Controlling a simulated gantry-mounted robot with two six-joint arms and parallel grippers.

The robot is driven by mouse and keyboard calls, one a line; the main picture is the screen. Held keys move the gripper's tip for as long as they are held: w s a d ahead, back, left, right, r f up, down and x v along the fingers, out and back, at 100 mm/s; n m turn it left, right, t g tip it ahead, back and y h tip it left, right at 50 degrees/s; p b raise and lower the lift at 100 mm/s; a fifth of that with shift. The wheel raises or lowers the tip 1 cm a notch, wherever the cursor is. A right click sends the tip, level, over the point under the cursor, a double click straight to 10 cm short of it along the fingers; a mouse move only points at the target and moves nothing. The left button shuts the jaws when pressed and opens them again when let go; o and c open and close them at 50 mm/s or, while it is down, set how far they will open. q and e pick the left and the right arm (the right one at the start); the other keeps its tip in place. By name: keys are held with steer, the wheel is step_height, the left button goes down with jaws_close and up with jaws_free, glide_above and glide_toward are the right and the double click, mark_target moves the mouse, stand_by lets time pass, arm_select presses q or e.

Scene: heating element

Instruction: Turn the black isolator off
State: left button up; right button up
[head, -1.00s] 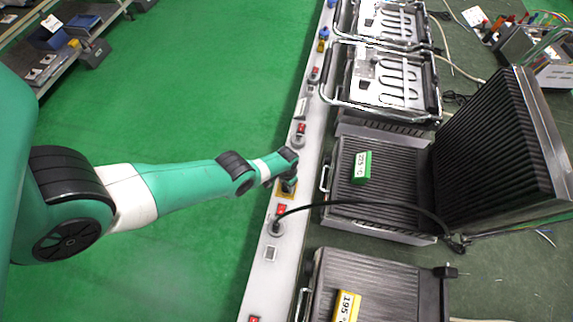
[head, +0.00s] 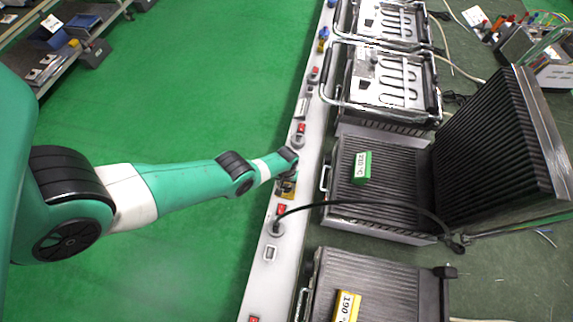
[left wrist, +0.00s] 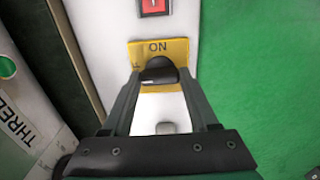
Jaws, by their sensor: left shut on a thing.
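The black isolator (left wrist: 158,68) is a dark knob on a yellow plate (left wrist: 178,46) marked ON, seen close up in the left wrist view. My left gripper (left wrist: 160,78) is shut on this knob, one finger on each side. The fingers and the knob's angle hide part of the plate's lettering; I cannot tell the exact setting of the knob. In the head view my left gripper (head: 286,184) reaches down to the yellow plate on the long white rail, and the knob is mostly hidden by it. My right gripper is not in view.
A red switch (head: 281,210) with a black cable plugged in below it sits nearer on the rail; another red switch (head: 301,128) is farther along. Green floor at left is clear.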

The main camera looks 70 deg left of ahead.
mark_target(287, 186)
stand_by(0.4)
arm_select(q)
steer(key=o, duration=1.4)
steer(key=shift+r, duration=0.1)
step_height(287, 186, up, 11)
steer(key=p, duration=1.1)
steer(key=shift+r+p, duration=0.15)
steer(key=shift+p, duration=0.2)
